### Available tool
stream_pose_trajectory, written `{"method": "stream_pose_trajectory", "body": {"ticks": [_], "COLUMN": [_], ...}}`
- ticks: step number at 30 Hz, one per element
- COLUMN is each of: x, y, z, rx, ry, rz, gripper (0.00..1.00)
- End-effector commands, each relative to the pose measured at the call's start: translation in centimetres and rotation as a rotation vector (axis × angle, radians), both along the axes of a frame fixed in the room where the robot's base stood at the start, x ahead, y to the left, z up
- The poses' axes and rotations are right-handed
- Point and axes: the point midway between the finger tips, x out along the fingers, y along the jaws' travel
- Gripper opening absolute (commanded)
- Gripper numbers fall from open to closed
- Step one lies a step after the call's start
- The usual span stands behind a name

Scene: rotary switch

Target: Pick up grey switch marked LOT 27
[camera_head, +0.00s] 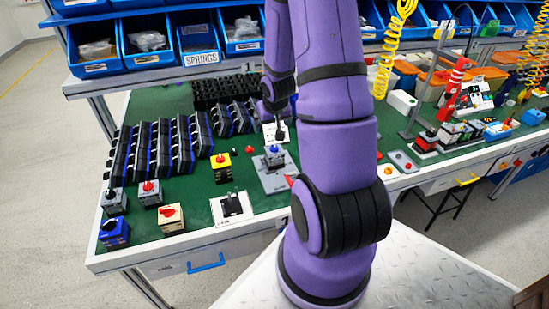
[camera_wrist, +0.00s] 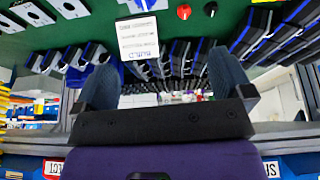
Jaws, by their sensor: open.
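Several small switches stand at the left front of the green bench. Two grey ones, with a dark knob (camera_head: 114,201) and a red knob (camera_head: 148,192), stand at the left edge. A grey one with a blue knob (camera_head: 273,156) sits on a grey plate. No LOT 27 marking is readable, so I cannot tell which switch bears it. My gripper is mostly hidden behind my arm in the head view; in the wrist view my gripper (camera_wrist: 166,80) is open, with nothing visible between its fingers. A red knob (camera_wrist: 184,12) and a black knob (camera_wrist: 210,9) show beyond it.
A yellow switch (camera_head: 221,168), a beige one (camera_head: 170,218) and a blue one (camera_head: 113,233) stand nearby. A white plate (camera_head: 232,208) lies at the front. Rows of black-and-blue units (camera_head: 170,144) fill the left back. Blue bins (camera_head: 152,42) line the shelf above.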

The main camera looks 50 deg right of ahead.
Motion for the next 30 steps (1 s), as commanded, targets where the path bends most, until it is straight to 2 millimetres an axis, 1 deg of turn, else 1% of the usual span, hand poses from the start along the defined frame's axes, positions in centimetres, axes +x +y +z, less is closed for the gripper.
{"method": "stream_pose_trajectory", "body": {"ticks": [1, 3, 6, 11, 21, 30], "x": [-0.4, -0.8, -1.1, -1.1, 0.3, 0.8], "y": [-0.6, -1.2, -1.7, -2.0, -2.8, -3.1], "z": [-1.4, -2.7, -3.9, -5.3, -8.9, -10.4], "rx": [0.011, 0.019, 0.027, 0.032, 0.031, 0.031], "ry": [0.004, 0.0, -0.004, -0.006, -0.006, -0.006], "rz": [-0.013, -0.023, -0.033, -0.037, -0.037, -0.038], "gripper": [0.98, 0.98, 0.98, 0.98, 0.98, 0.98]}}
